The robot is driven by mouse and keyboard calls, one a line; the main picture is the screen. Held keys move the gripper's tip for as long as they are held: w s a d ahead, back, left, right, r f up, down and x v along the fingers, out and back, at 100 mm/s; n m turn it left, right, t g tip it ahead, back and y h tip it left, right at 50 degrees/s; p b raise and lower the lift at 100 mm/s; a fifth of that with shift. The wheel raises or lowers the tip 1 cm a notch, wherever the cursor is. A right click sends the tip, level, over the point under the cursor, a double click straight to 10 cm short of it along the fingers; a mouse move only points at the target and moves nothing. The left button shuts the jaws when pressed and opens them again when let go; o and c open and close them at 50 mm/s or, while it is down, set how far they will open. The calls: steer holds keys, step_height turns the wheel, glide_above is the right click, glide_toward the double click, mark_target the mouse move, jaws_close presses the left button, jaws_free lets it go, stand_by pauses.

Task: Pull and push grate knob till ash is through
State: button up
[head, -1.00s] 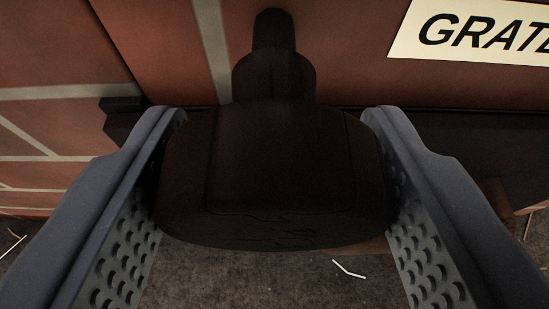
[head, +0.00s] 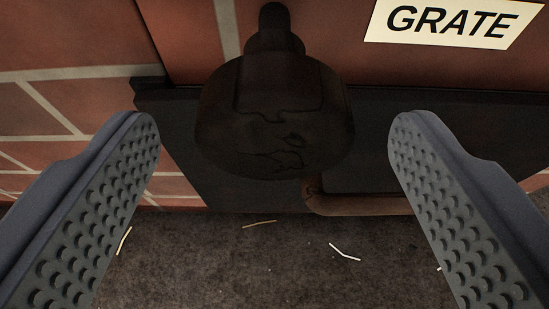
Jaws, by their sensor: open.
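The grate knob (head: 275,118) is a dark, rounded, cracked-looking knob on a short stem, standing out from the brick-red wall at the upper middle of the head view. My gripper (head: 272,130) is open wide, with one ridged grey finger on each side of the picture. The knob lies between the lines of the fingers but a little beyond their tips, with clear gaps on both sides. A cream label reading GRATE (head: 455,22) is on the wall to the right of the knob. No ash can be made out for certain.
A dark metal ledge or panel (head: 440,125) runs along the wall below the label. A brown curved bar (head: 355,204) shows low under the knob. The dark floor (head: 240,270) has a few pale straw-like bits. Brickwork (head: 60,110) stands at left.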

steer(key=p+v, duration=0.3)
steer(key=v, duration=0.6)
steer(key=shift+s+r, duration=0.2)
steer(key=shift+s, duration=0.15)
steer(key=shift+a, duration=0.1)
